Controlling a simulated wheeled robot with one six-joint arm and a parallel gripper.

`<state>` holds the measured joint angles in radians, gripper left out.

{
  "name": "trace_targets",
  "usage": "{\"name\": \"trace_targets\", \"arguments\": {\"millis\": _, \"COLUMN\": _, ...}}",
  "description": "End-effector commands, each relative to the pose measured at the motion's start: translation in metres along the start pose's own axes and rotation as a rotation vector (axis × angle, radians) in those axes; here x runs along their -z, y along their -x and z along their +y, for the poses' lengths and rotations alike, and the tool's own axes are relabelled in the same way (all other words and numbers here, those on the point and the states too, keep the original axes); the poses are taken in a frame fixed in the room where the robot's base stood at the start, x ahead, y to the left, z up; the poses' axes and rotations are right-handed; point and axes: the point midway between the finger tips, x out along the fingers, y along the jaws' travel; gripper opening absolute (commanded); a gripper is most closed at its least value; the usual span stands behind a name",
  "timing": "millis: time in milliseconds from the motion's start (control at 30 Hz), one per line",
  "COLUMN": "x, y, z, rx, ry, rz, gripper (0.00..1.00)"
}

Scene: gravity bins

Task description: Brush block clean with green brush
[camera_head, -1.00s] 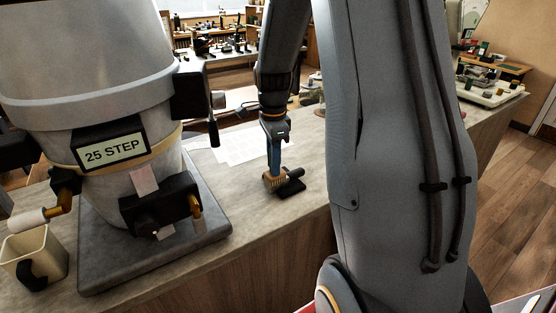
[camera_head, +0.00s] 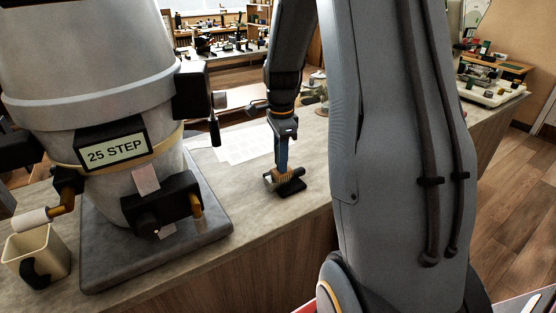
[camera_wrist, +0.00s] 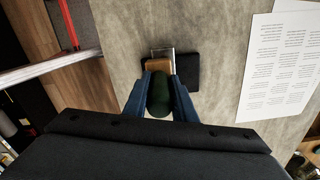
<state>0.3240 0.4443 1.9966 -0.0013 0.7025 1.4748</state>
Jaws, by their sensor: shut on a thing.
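My gripper (camera_head: 281,160) is shut on the green brush, its blue fingers pointing down over the counter. In the wrist view, the fingers (camera_wrist: 158,85) flank the brush's dark green handle (camera_wrist: 159,97), with a tan-brown brush head (camera_wrist: 158,65) beyond it. In the head view the tan bristles (camera_head: 283,175) are at the black block (camera_head: 292,188), which lies flat on the counter. The block also shows to the right of the brush in the wrist view (camera_wrist: 187,72). The brush covers part of it. I cannot tell whether the bristles touch its top.
A large grey vessel labelled "25 STEP" (camera_head: 95,80) stands on a dark slab (camera_head: 105,262) at left. A cream cup (camera_head: 50,248) is beside it at the front left. White printed sheets (camera_head: 243,146) lie behind the gripper. The stone counter (camera_head: 235,205) around the block is mostly clear.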

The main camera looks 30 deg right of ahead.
Motion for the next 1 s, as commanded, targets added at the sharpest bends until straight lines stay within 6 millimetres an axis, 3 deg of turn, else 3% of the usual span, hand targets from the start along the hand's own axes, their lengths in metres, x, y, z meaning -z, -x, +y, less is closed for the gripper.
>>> {"name": "trace_targets", "arguments": {"millis": 267, "x": -0.002, "y": 0.001, "z": 0.0, "rx": 0.002, "ry": 0.0, "rz": 0.0, "gripper": 0.0}}
{"name": "trace_targets", "arguments": {"millis": 700, "x": -0.024, "y": -0.001, "z": 0.005, "rx": 0.002, "ry": 0.001, "rz": 0.0, "gripper": 0.0}}
{"name": "trace_targets", "arguments": {"millis": 1000, "x": -0.024, "y": -0.002, "z": 0.006, "rx": 0.001, "ry": 0.0, "rz": 0.0, "gripper": 0.0}}
